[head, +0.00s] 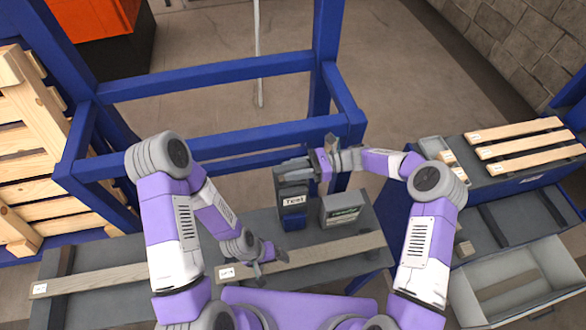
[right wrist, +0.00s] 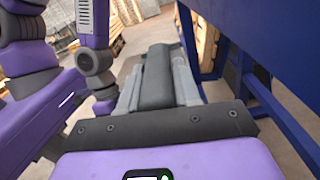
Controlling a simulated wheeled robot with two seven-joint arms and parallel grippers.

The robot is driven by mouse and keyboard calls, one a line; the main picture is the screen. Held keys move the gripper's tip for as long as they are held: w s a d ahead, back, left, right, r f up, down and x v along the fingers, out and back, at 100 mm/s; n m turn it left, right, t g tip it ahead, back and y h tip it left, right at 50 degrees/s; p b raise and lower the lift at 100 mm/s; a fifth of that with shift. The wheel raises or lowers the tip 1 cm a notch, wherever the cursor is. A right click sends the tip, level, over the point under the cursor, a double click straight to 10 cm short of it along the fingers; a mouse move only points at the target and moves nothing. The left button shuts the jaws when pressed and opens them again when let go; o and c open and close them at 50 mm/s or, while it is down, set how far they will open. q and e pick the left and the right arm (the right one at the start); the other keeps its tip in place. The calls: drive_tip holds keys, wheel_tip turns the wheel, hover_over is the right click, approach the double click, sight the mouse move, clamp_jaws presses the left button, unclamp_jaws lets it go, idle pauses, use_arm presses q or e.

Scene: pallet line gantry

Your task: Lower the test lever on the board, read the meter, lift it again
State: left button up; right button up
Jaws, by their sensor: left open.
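The test board (head: 291,184) is a grey upright with a "Test" label and a blue lower part, standing on the grey bench. My right gripper (head: 293,166) is at the top of the board. In the right wrist view its fingers (right wrist: 157,85) lie on either side of a dark grey block (right wrist: 156,75); I cannot tell whether they press on it. The lever is not clearly distinguishable. My left gripper (head: 262,258) is open and low over the bench by a wooden plank.
Wooden planks (head: 325,248) lie along the bench (head: 200,251). Blue frame beams (head: 210,76) stand behind. A pallet (head: 30,150) leans at the left. At right are a blue-sided table with wooden slats (head: 515,130) and a grey bin (head: 479,317).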

clamp_jaws()
drive_tip(key=shift+s+d, duration=0.2)
drive_tip(key=shift+s, duration=0.3)
use_arm(q)
drive_tip(key=shift+f+b, duration=0.35)
drive_tip(key=shift+f, duration=0.05)
use_arm(e)
drive_tip(key=s+d+f+n, duration=0.1)
drive_tip(key=s+d+n, duration=0.1)
drive_tip(key=s, duration=0.4)
drive_tip(key=s+d+f+n, duration=0.1)
drive_tip(key=s+d+n, duration=0.1)
drive_tip(key=s, duration=0.4)
drive_tip(key=shift+s+f+n, duration=0.4)
drive_tip(key=shift+n, duration=0.4)
drive_tip(key=o, duration=0.8)
unclamp_jaws()
drive_tip(key=shift+o, duration=0.2)
